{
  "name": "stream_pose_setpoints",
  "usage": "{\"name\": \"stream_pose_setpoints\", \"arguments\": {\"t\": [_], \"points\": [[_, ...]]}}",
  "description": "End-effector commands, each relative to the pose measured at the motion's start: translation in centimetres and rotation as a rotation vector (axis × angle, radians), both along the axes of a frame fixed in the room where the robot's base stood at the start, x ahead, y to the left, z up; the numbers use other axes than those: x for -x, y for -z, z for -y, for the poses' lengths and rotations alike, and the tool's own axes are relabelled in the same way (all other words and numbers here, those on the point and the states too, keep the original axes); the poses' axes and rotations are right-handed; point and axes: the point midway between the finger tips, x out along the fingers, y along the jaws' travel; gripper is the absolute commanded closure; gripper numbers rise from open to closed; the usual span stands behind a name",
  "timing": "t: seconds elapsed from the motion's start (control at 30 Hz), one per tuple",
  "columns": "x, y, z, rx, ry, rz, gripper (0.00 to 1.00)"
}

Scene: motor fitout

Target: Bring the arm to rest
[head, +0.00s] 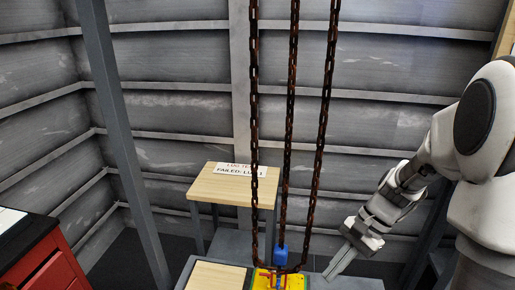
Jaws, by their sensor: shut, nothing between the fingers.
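My arm reaches in from the right side of the head view. My gripper (341,262) hangs at the lower right, angled down and to the left. Its fingers are together with nothing between them. It is to the right of the hanging chains and appears apart from them, over or near the grey bench surface.
Several rusty chains (288,120) hang in the middle, down to a yellow item (279,281) with a blue block (280,255). A wooden-topped stand (225,190) with a sign (240,169) is behind. A red cabinet (48,262) stands at left, near a grey post (122,140).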

Motion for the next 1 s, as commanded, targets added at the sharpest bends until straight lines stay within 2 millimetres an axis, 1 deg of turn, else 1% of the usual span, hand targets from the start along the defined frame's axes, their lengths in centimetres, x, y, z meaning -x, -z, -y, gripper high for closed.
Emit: {"name": "stream_pose_setpoints", "arguments": {"t": [0.03,0.1,0.3,0.5,0.7,0.8,0.9,1.0], "points": [[0.4,-1.9,-0.3,0.036,-0.046,0.047,1.00],[1.1,-3.8,-0.6,0.081,-0.109,0.106,1.00],[3.2,-8.6,-1.5,0.206,-0.286,0.269,1.00],[5.5,-13.0,-2.1,0.329,-0.456,0.437,1.00],[8.0,-16.7,-2.5,0.451,-0.617,0.605,1.00],[9.1,-18.2,-2.6,0.508,-0.690,0.685,1.00],[10.1,-19.4,-2.6,0.556,-0.748,0.751,1.00],[10.7,-20.1,-2.6,0.592,-0.791,0.799,1.00]]}}
